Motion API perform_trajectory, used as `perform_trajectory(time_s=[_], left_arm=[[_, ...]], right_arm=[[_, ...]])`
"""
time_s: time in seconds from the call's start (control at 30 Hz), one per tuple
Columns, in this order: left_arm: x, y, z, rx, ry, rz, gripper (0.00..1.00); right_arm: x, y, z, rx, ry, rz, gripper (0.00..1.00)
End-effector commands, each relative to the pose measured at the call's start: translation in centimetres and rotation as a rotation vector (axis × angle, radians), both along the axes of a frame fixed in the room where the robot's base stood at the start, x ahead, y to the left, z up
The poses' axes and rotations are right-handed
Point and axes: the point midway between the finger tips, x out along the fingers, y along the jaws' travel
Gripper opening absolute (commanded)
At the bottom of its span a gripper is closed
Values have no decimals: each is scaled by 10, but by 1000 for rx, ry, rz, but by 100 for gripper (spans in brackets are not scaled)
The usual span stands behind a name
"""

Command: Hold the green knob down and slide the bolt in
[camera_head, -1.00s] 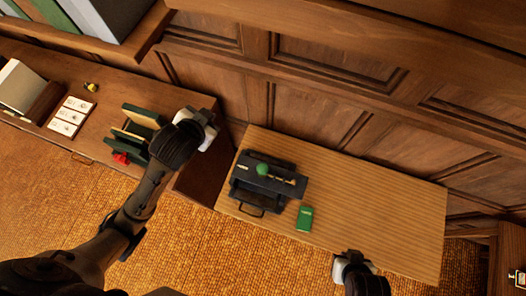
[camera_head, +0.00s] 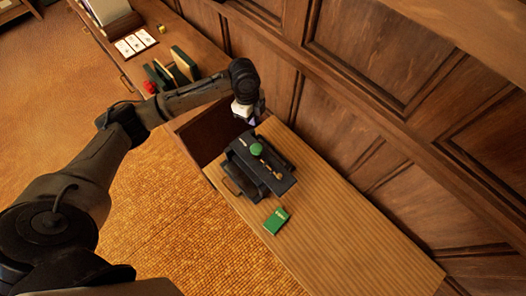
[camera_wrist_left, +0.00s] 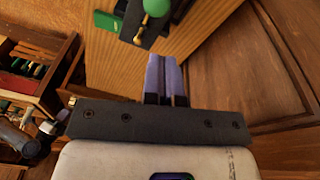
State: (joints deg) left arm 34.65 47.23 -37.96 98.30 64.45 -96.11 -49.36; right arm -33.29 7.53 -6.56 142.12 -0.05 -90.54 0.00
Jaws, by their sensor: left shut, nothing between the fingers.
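A dark box-like device (camera_head: 238,180) sits on the striped wooden table. Its top plate carries a round green knob (camera_head: 256,149), with a brass-coloured bolt (camera_head: 271,169) beside it. The knob also shows at the top edge of the left wrist view (camera_wrist_left: 157,7), with part of the dark plate (camera_wrist_left: 148,32). My right gripper is out of view.
A green box (camera_head: 277,221) lies on the striped table (camera_head: 340,240) near the device. The table's right part is clear. A wood-panelled wall (camera_head: 390,60) rises behind. A brown desk with books (camera_head: 183,64) and cards stands at upper left.

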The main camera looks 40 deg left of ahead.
Motion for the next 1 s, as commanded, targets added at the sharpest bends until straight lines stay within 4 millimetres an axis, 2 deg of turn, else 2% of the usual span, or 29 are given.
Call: perform_trajectory(time_s=[0.1,0.3,0.8,1.0], left_arm=[[-3,-3,1,-20,-1,-126,0],[-4,-2,1,-21,-17,-246,0],[-4,-3,0,-21,-23,-274,0],[-5,-6,-17,-23,-19,-273,0]], right_arm=[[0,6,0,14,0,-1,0],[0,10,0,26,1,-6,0],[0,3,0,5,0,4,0],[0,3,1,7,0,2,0]])
